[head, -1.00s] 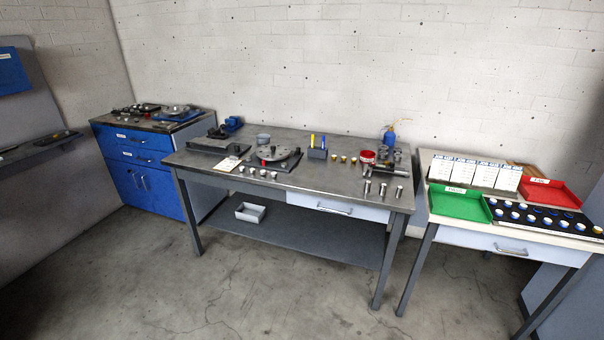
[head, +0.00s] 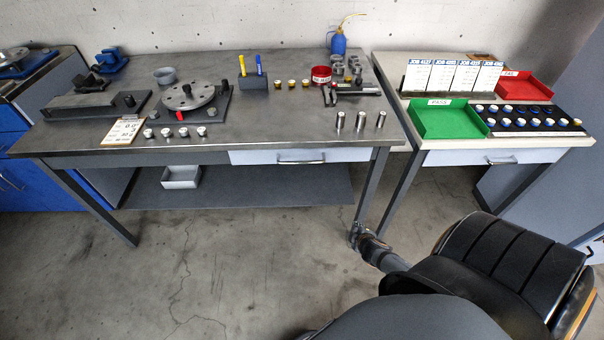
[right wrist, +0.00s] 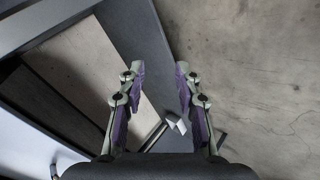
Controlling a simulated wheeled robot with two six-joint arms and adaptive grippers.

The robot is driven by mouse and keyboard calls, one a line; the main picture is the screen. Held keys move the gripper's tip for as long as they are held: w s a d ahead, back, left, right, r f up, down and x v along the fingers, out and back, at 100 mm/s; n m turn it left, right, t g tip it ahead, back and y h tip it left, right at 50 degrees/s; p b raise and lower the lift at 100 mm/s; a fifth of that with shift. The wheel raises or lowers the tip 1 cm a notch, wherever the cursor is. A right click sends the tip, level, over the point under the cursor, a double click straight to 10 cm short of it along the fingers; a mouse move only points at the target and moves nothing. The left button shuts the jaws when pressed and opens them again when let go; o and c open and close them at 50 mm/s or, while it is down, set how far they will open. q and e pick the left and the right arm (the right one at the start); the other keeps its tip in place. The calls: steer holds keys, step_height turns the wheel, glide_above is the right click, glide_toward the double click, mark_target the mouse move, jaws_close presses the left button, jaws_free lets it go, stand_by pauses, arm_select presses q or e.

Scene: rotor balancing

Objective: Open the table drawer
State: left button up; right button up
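The grey metal worktable (head: 215,75) has a pale drawer (head: 260,157) under the right part of its top, with a dark bar handle (head: 302,161). The drawer looks shut, its front in line with the table edge. My right gripper (head: 357,235) is low in front of the table's right front leg, below and right of the drawer handle, apart from it. In the right wrist view my right gripper (right wrist: 160,78) has its two fingers spread with nothing between their tips. My left gripper is not in view.
A second table with a green tray (head: 450,121), a red tray (head: 528,86) and its own drawer (head: 455,157) stands at right. Small parts and a rotor fixture (head: 187,97) sit on the worktable. A grey bin (head: 181,177) is on its lower shelf. The floor in front is clear.

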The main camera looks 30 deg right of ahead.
steer(key=w+r+n+t+b, duration=0.2)
steer(key=w+r+n+t, duration=0.1)
steer(key=w+r, duration=0.35)
steer(key=n+t+y+b, duration=0.2)
steer(key=n+t+b, duration=0.2)
steer(key=n+t, duration=0.1)
glide_toward(302, 162)
steer(key=x, duration=1)
steer(key=shift+w+d+f+b, duration=0.15)
steer(key=shift+f+b, duration=0.1)
steer(key=shift+b, duration=0.1)
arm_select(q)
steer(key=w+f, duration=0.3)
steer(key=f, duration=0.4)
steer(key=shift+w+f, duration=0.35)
arm_select(e)
jaws_close()
